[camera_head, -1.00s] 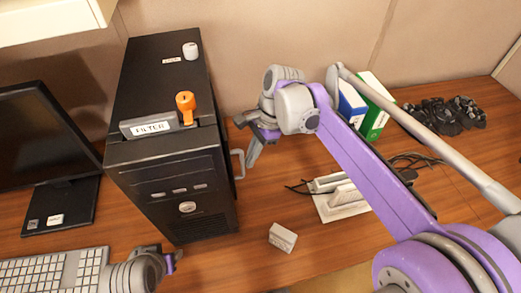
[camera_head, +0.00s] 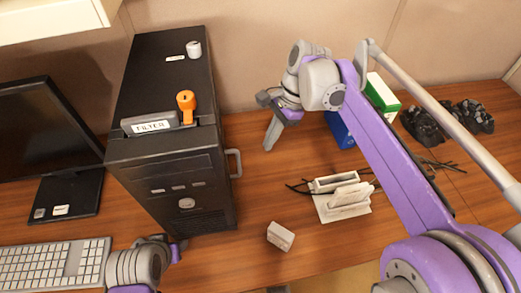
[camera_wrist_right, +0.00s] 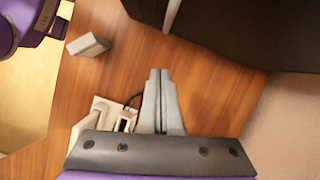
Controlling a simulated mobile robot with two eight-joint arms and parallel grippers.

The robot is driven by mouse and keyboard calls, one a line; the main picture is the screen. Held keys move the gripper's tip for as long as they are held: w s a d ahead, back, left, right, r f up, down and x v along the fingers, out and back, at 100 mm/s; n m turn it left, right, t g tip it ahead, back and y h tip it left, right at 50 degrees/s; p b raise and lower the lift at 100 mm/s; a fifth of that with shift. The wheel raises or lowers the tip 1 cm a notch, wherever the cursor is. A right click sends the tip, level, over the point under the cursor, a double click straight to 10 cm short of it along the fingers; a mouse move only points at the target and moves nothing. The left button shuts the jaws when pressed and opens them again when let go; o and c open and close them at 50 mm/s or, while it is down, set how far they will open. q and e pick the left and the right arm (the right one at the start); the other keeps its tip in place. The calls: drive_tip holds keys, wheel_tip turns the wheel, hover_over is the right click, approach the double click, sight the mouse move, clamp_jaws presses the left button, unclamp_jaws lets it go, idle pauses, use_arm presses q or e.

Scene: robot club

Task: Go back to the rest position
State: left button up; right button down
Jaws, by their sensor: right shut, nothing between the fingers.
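My right gripper (camera_head: 271,133) is above the desk, to the right of the black computer tower, with a clear gap to the tower's side handle. In the right wrist view its two grey fingers (camera_wrist_right: 162,75) lie together with nothing between them. My left arm's wrist shows at the bottom left of the head view, in front of the tower and beside the keyboard. The left gripper's fingers cannot be made out clearly there.
The black tower (camera_head: 165,75) carries a filter slot labelled FILTER (camera_head: 152,127) with an orange key-like piece (camera_head: 186,103). A small white box (camera_head: 281,236) and a white stand (camera_head: 340,205) lie on the desk. Blue and green boxes, black cables, a monitor (camera_head: 40,130) and a keyboard (camera_head: 50,265) are around.

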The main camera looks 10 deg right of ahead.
drive_tip(key=v, duration=0.5)
drive_tip(key=shift+s+a+r, duration=0.15)
drive_tip(key=s+d+f+n+t+h+p, duration=0.2)
drive_tip(key=s+d+f+n+t+p, duration=0.1)
drive_tip(key=s+f+n, duration=0.2)
drive_tip(key=s+d+f+n+t+h+p, duration=0.2)
drive_tip(key=s+f+n, duration=0.4)
drive_tip(key=s+n, duration=0.3)
drive_tip(key=s+d+t+p, duration=0.1)
drive_tip(key=s, duration=0.2)
drive_tip(key=shift+s+t, duration=0.3)
drive_tip(key=shift+t, duration=0.1)
idle(0.9)
